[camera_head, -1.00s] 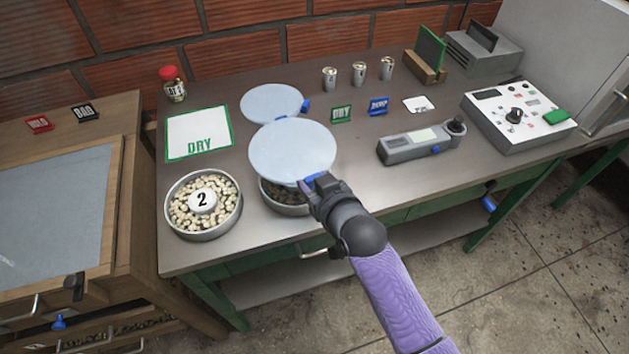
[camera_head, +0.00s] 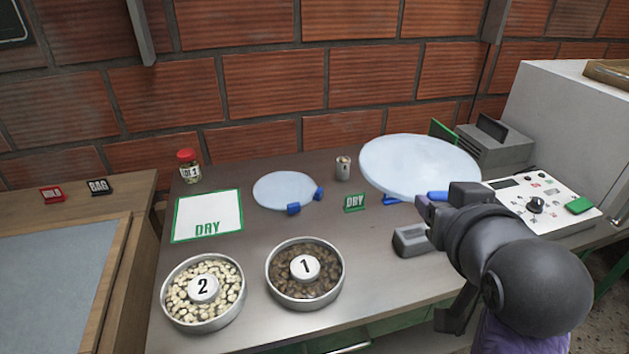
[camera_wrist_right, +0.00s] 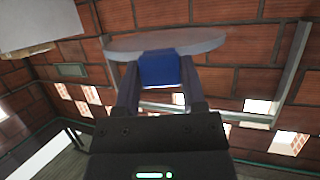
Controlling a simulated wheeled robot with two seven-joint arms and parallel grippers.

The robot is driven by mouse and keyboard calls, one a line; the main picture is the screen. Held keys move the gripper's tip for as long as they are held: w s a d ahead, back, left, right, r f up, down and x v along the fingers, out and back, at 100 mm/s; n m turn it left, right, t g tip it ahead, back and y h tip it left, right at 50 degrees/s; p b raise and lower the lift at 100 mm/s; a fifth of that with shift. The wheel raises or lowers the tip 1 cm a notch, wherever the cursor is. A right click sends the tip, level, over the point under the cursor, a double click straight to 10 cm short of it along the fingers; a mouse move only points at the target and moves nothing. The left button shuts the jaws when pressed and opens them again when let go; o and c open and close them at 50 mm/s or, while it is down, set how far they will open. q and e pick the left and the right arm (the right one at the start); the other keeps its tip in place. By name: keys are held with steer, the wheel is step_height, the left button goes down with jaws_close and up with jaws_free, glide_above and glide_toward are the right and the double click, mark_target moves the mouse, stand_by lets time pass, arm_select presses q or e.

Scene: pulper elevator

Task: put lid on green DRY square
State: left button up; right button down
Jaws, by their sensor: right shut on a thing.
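My right gripper (camera_head: 432,205) is shut on the blue tab of a round pale lid (camera_head: 420,165) and holds it up over the right part of the table. The right wrist view also shows the lid (camera_wrist_right: 165,43) edge-on, its blue tab (camera_wrist_right: 160,70) between the fingers. The white square with green border marked DRY (camera_head: 208,214) lies flat and bare at the table's back left. A second pale lid (camera_head: 285,190) with blue tabs lies on the table just right of the square. My left gripper is not in view.
Round tins of beans marked 2 (camera_head: 203,292) and 1 (camera_head: 305,273) stand open at the front. A red-capped jar (camera_head: 188,166) is behind the square. A green DRY tag (camera_head: 355,203) and a small can (camera_head: 343,168) stand mid-table. A white control box (camera_head: 540,205) is at right.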

steer(key=w+a+f+n+y+p, duration=0.1)
steer(key=a+f+n+y+p, duration=0.1)
steer(key=a+f, duration=0.4)
steer(key=w+a+f+n+g+y+p, duration=0.1)
steer(key=w+a+f+n+y+p, duration=0.1)
steer(key=a+f, duration=0.5)
step_height(320, 180, down, 5)
steer(key=shift+w+a+r+n+y+p, duration=0.2)
steer(key=shift+n+y+p, duration=0.3)
steer(key=shift+y, duration=0.4)
steer(key=shift+f, duration=0.1)
step_height(320, 180, down, 9)
steer(key=b, duration=0.4)
steer(key=shift+f, duration=0.25)
steer(key=shift+r, duration=0.1)
